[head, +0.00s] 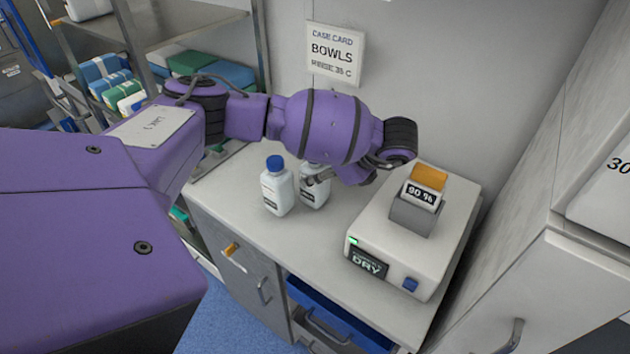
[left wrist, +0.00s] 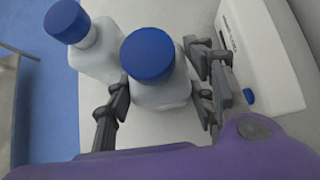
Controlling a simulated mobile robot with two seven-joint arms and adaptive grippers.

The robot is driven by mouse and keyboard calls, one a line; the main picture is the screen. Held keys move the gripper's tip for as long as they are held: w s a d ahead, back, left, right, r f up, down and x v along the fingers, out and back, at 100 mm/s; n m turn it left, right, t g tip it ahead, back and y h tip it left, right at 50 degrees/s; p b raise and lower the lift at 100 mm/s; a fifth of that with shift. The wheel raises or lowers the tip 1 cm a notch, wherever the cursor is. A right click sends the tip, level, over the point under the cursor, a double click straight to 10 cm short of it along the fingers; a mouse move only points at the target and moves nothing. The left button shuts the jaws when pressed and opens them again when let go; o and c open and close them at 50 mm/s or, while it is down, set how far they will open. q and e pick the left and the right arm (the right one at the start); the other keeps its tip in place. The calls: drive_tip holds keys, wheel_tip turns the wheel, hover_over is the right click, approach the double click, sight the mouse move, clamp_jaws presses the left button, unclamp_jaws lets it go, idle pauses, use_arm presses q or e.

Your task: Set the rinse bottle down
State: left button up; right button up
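Two white bottles with blue caps are at the counter. One bottle (head: 277,189) stands upright on the counter at the left; it also shows in the left wrist view (left wrist: 100,58). The other bottle (head: 313,190) is just to its right, partly hidden by my left gripper (head: 322,177). In the left wrist view this bottle (left wrist: 160,92) sits between the two fingers of my left gripper (left wrist: 160,82). Whether both fingers press on it is unclear. It looks upright, its base at or near the counter. The labels are too small to read. My right gripper is not in view.
A white device (head: 412,240) marked DRY stands right of the bottles, with a 90 % block (head: 424,190) on top. A card (head: 335,55) reading BOWLS hangs on the wall. The counter (head: 300,236) is bare in front of the bottles. A blue drawer (head: 335,312) is open below.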

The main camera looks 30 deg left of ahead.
use_arm(q)
drive_tip(key=shift+r, duration=0.1)
clamp_jaws()
